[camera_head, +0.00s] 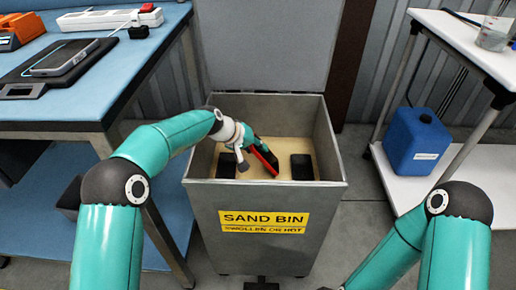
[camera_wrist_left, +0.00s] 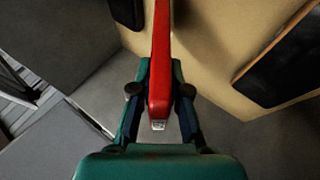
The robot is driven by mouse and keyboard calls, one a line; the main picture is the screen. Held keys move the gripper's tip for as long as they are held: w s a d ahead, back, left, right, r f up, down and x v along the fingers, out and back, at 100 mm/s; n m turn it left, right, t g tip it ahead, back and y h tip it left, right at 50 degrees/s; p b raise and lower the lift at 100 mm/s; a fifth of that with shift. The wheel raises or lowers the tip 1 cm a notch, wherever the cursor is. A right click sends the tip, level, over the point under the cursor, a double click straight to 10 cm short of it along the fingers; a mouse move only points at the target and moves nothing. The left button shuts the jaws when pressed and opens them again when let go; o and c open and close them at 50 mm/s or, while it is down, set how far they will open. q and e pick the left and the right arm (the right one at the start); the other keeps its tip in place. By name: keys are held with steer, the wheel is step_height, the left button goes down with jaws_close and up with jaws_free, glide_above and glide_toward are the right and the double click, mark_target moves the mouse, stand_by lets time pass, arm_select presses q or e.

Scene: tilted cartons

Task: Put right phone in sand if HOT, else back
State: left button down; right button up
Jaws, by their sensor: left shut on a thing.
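A phone with a red edge (camera_head: 266,158) and a dark face is in the grip of my left gripper (camera_head: 256,152), tilted, inside the sand bin (camera_head: 264,215). In the left wrist view the red phone (camera_wrist_left: 160,75) stands edge-on between the two fingers of the left gripper (camera_wrist_left: 160,92), above the beige sand (camera_wrist_left: 215,55). I cannot tell whether its lower end touches the sand. Another phone (camera_head: 63,58) lies on a dark device on the blue bench at the left. My right gripper is not in view.
Dark phones lie in the bin, one at the right (camera_head: 302,167) and one at the left (camera_head: 227,165). The bin's raised lid (camera_head: 265,45) stands behind. A white power strip (camera_head: 105,19) is on the bench. A blue canister (camera_head: 417,140) stands on the right shelf.

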arm_select(q)
steer(key=shift+f+b, duration=0.5)
steer(key=shift+f, duration=0.3)
stand_by(0.6)
steer(key=c, duration=1.1)
jaws_free()
step_height(320, 180, up, 10)
steer(key=shift+f, duration=0.1)
step_height(320, 180, up, 10)
steer(key=p, duration=1)
steer(key=shift+p, duration=0.35)
